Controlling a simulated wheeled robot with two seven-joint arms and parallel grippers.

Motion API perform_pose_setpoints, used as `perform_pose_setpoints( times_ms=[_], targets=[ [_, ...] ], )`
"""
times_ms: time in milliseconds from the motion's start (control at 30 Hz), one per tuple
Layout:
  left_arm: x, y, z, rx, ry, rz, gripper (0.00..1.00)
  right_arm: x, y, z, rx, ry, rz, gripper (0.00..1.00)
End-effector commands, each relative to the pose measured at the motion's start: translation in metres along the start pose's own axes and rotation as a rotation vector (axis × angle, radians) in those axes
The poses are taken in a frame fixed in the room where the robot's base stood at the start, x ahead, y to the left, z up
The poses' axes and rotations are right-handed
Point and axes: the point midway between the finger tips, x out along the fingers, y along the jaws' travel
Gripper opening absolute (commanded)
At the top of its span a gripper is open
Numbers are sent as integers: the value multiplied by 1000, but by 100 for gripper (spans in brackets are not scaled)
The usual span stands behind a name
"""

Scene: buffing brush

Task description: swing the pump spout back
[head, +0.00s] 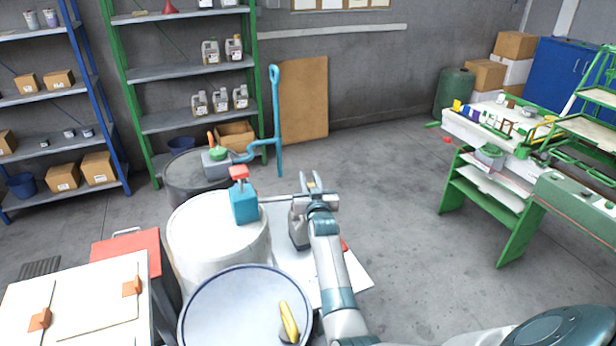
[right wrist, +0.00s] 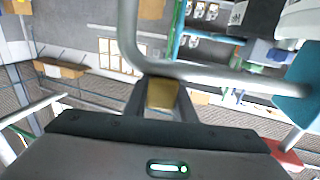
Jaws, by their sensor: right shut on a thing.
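The pump has a teal body (head: 244,205) with a red top (head: 239,172) and stands on a white drum (head: 185,245). Its thin grey spout (head: 280,198) points right in the head view. My right gripper (head: 313,187) is shut on the spout near its outer end. In the right wrist view the grey spout (right wrist: 210,72) crosses at the fingertips (right wrist: 162,92) and bends at the left. The pump body (right wrist: 296,95) shows at the right edge there. My left gripper is not in view.
A grey jug (head: 298,228) stands beside the white drum, below my right gripper. Behind are another drum (head: 180,190) and a tall blue hand pump (head: 276,110). The floor to the right is clear up to a green bench (head: 470,200).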

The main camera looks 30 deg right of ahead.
Motion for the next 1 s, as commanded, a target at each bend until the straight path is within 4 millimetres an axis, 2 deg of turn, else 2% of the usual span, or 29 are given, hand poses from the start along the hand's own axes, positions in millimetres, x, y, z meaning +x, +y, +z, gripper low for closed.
perform_pose_setpoints(
  times_ms=[233,267,300,333,767,1000],
  targets=[
    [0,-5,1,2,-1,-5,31,0,-1,-2,-1,2,-1,0],
    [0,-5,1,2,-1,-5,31,0,0,-2,-1,2,-1,30],
    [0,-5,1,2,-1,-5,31,0,0,-1,-1,2,-1,40],
    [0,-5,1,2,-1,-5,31,0,0,-1,-1,2,-1,42],
    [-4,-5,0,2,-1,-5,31,-3,0,-1,-1,-1,-1,42],
    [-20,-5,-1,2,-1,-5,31,-21,-1,-3,-1,-3,-1,42]
  ],
)
